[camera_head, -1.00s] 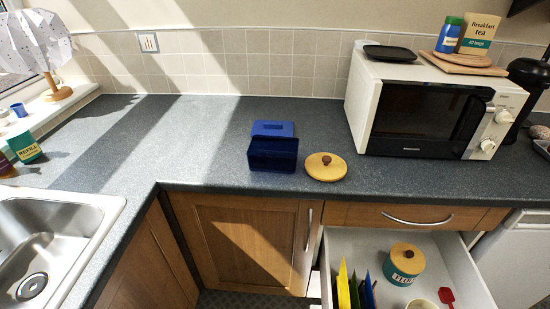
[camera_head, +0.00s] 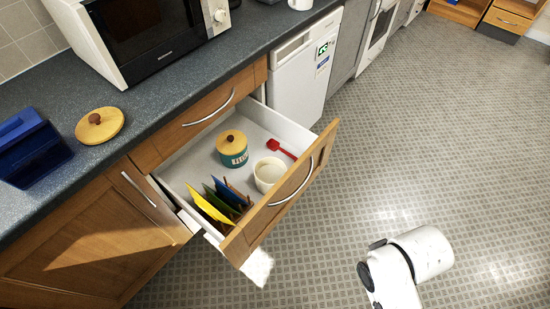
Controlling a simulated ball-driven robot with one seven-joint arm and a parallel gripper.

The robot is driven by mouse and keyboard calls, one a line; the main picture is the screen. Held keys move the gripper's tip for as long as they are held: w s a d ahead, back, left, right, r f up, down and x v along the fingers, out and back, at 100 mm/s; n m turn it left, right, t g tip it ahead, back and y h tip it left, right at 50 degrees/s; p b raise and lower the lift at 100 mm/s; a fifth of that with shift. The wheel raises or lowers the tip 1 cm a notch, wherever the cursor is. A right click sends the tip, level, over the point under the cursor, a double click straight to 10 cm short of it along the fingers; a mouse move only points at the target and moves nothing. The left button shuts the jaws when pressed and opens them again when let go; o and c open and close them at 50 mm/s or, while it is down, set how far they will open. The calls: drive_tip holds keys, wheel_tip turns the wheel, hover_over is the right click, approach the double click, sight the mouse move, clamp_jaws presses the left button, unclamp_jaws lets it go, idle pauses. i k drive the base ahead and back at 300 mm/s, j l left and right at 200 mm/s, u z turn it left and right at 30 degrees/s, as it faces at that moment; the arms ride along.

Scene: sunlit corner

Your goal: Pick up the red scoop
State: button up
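The red scoop (camera_head: 281,149) lies in the open drawer (camera_head: 183,168), towards its far right end, beside a white round pot (camera_head: 269,174). Its small square head and thin handle both show. A white part of my arm (camera_head: 411,268) shows at the lower right, over the floor and well apart from the drawer. My gripper's fingertips cannot be made out in this view.
The drawer also holds a teal jar with a wooden lid (camera_head: 232,148) and several upright coloured boards (camera_head: 212,203). A microwave (camera_head: 150,40), a round wooden lid (camera_head: 99,125) and a blue box (camera_head: 30,150) stand on the counter. The tiled floor (camera_head: 400,130) to the right is clear.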

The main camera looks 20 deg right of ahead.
sight(273, 146)
drive_tip(key=i+j+z, duration=0.15)
drive_tip(key=i+j, duration=0.15)
drive_tip(key=i+j+z, duration=0.2)
drive_tip(key=i+j, duration=0.2)
drive_tip(key=i+j+z, duration=0.15)
drive_tip(key=i+j, duration=0.15)
drive_tip(key=i+j+z, duration=0.2)
drive_tip(key=j, duration=0.35)
drive_tip(key=i+j+z, duration=0.15)
drive_tip(key=i+j, duration=0.2)
drive_tip(key=j, duration=0.15)
